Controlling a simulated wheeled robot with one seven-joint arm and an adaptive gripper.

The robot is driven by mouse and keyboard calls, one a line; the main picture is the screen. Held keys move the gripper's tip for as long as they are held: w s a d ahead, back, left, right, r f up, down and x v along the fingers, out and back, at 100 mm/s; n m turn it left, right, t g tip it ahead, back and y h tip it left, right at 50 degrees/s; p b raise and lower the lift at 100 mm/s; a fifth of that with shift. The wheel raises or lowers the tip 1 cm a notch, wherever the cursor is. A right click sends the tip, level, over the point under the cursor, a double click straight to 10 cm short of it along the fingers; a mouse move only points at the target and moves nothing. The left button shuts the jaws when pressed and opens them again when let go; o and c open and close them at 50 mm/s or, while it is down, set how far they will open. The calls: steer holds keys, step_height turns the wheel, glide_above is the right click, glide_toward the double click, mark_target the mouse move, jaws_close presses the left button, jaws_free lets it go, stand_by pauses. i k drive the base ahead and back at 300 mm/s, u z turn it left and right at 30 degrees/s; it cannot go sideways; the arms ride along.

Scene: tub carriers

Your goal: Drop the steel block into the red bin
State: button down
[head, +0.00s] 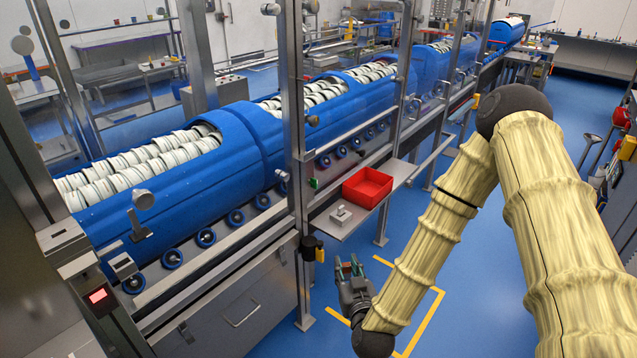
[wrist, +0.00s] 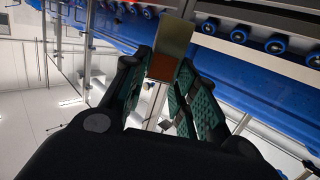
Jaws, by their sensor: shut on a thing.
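The steel block (wrist: 174,38) is between my fingertips in the wrist view, with a shiny grey-tan upper face and a brownish lower face. My gripper (wrist: 161,70) is shut on it with green-padded fingers. In the head view, my gripper (head: 348,268) hangs low over the blue floor, in front of and below the shelf; the block is too small there to make out clearly. The red bin (head: 367,187) is an open-topped box on the steel shelf, above my gripper in the picture, and is apart from it.
A small grey piece with a knob (head: 341,214) sits on the steel shelf (head: 325,229) left of the bin. A steel post (head: 297,150) stands left of the shelf. The long blue machine (head: 240,150) runs behind it.

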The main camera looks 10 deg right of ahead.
mark_target(372, 189)
steer(key=u, duration=0.25)
steer(key=i, duration=1.4)
steer(key=z, duration=0.7)
